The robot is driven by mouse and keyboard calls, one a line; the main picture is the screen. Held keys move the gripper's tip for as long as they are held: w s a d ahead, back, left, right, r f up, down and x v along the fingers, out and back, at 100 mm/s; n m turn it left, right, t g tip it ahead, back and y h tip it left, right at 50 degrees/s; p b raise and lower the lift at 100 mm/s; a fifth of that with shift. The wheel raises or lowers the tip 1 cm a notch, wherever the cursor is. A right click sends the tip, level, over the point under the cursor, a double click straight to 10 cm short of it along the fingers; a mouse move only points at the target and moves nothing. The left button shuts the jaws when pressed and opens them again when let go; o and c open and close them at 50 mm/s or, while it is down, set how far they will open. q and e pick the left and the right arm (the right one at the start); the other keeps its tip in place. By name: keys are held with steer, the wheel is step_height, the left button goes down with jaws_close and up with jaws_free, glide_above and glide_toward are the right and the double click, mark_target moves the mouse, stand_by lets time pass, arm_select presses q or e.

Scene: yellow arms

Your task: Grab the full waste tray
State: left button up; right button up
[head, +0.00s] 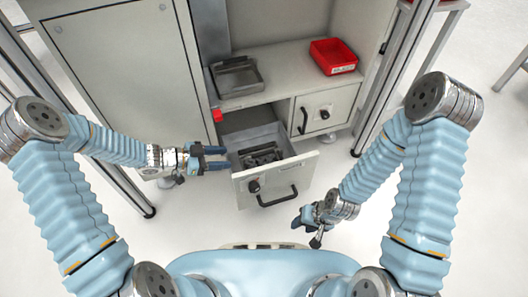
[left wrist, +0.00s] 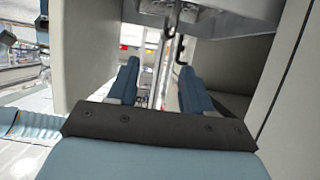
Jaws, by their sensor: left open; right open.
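A grey metal tray (head: 245,143) with dark pieces in it sits inside the pulled-out drawer (head: 242,183) of the cabinet in the head view. My left gripper (head: 224,158) is open at the left side of this drawer, its fingers pointing right toward the tray. In the left wrist view its two blue fingers (left wrist: 160,85) stand apart; I cannot tell whether anything lies between them. My right gripper (head: 306,224) is open and empty in front of the drawer, below its right corner.
A red bin (head: 333,56) stands on the shelf at the right. A shut compartment door (head: 323,110) with a handle is right of the open drawer. A large cabinet door (head: 130,65) is at the left. Metal posts flank the cabinet. The floor in front is clear.

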mark_target(259, 153)
arm_select(q)
steer(key=x, duration=0.3)
steer(key=b+x, duration=0.1)
steer(key=x, duration=0.2)
steer(key=w+x, duration=0.1)
steer(key=x, duration=0.2)
steer(key=shift+a+b, duration=0.15)
steer(key=shift+b, duration=0.15)
steer(key=x, duration=0.2)
steer(key=b+x, duration=0.1)
steer(key=x, duration=0.1)
steer(key=shift+w+f, duration=0.25)
steer(key=shift+f, duration=0.1)
steer(key=shift+w+d+f, duration=0.1)
steer(key=shift+d, duration=0.3)
arm_select(e)
steer(key=f, duration=0.1)
steer(key=w+f, duration=0.1)
steer(key=shift+f, duration=0.3)
arm_select(q)
steer(key=shift+c, duration=0.5)
jaws_close()
